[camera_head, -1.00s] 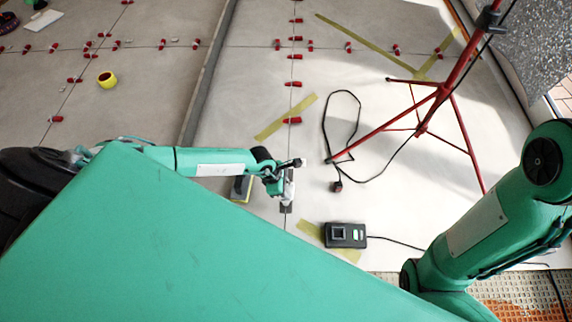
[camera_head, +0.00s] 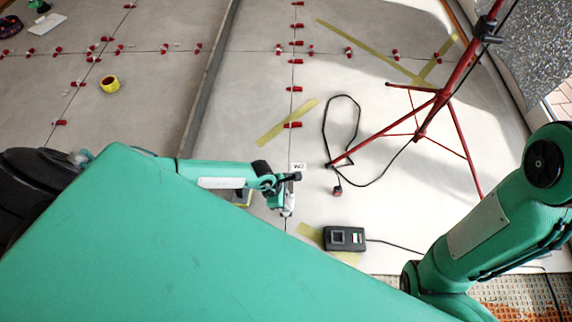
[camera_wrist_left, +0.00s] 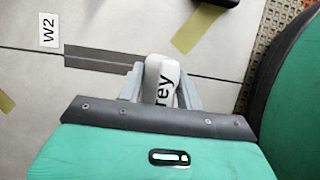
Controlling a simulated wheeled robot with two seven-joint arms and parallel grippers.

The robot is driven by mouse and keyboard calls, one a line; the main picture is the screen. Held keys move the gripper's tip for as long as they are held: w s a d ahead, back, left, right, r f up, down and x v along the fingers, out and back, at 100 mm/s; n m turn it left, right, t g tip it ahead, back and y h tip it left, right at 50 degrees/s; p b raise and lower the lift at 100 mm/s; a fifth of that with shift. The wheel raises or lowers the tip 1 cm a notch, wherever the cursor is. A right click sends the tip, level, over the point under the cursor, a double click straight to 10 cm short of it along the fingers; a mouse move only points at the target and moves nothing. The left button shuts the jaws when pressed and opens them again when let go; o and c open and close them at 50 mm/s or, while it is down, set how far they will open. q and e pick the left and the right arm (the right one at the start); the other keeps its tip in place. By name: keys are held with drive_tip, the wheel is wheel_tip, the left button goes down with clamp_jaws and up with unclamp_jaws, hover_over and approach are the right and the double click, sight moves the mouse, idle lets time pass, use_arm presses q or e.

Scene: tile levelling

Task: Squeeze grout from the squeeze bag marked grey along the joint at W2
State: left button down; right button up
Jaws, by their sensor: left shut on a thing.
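My left gripper (camera_head: 287,190) is shut on the white squeeze bag (camera_head: 288,209). In the left wrist view the bag (camera_wrist_left: 162,80) stands between the two fingers (camera_wrist_left: 160,88), with the dark letters "rey" showing on it. A dark grey band (camera_wrist_left: 100,61) runs along the joint from near the W2 label (camera_wrist_left: 48,30) up to the bag. I cannot tell whether this band is grout or an open gap. The bag's tip is hidden. The W2 label also shows in the head view (camera_head: 298,167), just beyond my gripper. My right gripper is out of view.
A black box (camera_head: 344,239) with a cable lies right of the bag. A red tripod stand (camera_head: 430,110) and a looped black cable (camera_head: 326,125) occupy the right. Red levelling pieces (camera_head: 293,125) line the joint farther away.

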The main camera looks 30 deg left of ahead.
use_arm(q)
drive_tip(key=shift+s+d+r, duration=0.1)
drive_tip(key=shift+s+d, duration=0.1)
drive_tip(key=shift+s, duration=0.1)
drive_tip(key=shift+s+p, duration=0.1)
drive_tip(key=shift+p, duration=0.25)
drive_tip(key=shift+s+d+p, duration=0.4)
drive_tip(key=shift+s+p, duration=0.25)
drive_tip(key=shift+s, duration=0.25)
drive_tip(key=shift+s+d+p, duration=0.4)
drive_tip(key=shift+s+p, duration=0.4)
drive_tip(key=shift+d, duration=0.1)
drive_tip(key=shift+s+d+p, duration=0.35)
drive_tip(key=shift+s+p, duration=0.4)
drive_tip(key=shift+s, duration=0.2)
